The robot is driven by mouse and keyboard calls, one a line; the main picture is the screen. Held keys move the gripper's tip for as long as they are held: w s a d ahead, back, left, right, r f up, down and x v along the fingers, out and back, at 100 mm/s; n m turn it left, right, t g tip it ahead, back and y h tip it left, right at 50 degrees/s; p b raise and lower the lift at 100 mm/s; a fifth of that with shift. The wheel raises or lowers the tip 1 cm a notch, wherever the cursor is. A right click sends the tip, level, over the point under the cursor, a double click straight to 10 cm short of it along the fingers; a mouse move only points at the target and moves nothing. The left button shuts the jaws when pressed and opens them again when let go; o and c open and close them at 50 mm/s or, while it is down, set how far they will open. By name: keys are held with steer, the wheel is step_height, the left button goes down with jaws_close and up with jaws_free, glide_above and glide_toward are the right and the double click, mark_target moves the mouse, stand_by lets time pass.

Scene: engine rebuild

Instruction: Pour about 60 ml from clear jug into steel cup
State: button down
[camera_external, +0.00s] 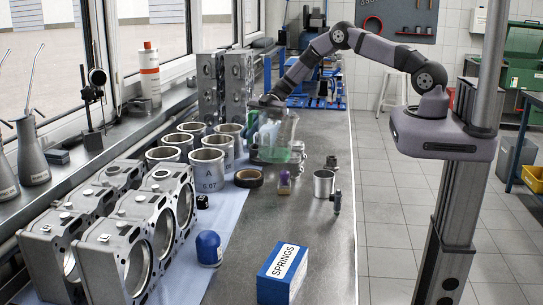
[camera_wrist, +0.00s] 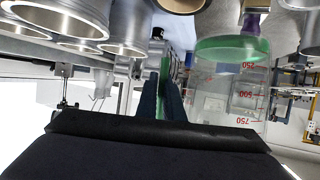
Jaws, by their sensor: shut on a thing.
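The clear jug (camera_external: 284,127) stands upright at the far part of the bench, with green liquid in its lower part. In the wrist view the jug (camera_wrist: 228,88) appears upside down, with red marks and the green liquid level. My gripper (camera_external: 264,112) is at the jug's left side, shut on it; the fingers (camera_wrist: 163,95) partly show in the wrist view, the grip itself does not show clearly. I cannot tell whether the jug's base touches the bench. The steel cup (camera_external: 323,184) stands upright on the bench, nearer the camera and to the right, apart from the jug.
Several cylinder liners (camera_external: 206,171) and engine blocks (camera_external: 132,240) fill the left. A SPRINGS box (camera_external: 283,274) is in front.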

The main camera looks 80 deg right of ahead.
mark_target(260, 125)
steer(key=shift+s+r+n, duration=0.2)
steer(key=shift+r+n, duration=0.1)
steer(key=shift+r, duration=0.45)
steer(key=s+r+n+t+b, duration=0.1)
steer(key=s+b, duration=0.1)
steer(key=s+a+r+n+t+b, duration=0.1)
steer(key=s+n+b, duration=0.1)
steer(key=s+a+r+n+t+b, duration=0.1)
steer(key=s+n+b, duration=0.1)
steer(key=b, duration=0.1)
steer(key=shift+r+t, duration=0.3)
steer(key=shift+t, duration=0.1)
steer(key=b, duration=0.1)
steer(key=n+b, duration=0.1)
steer(key=shift+s+f+t+b, duration=0.15)
steer(key=shift+s+t+b, duration=0.2)
steer(key=shift+t, duration=0.05)
steer(key=s+n+b, duration=0.1)
steer(key=b, duration=0.1)
steer(key=s+r+n+t+b, duration=0.1)
steer(key=shift+a+r+b, duration=0.2)
steer(key=shift+a+b, duration=0.15)
steer(key=shift+s+r+n+b, duration=0.1)
steer(key=shift+s+n+b, duration=0.15)
steer(key=shift+n+b, duration=0.1)
steer(key=shift+s+a+r+n+y+b, duration=0.1)
steer(key=shift+s+a+n+y+b, duration=0.2)
steer(key=shift+b, duration=0.5)
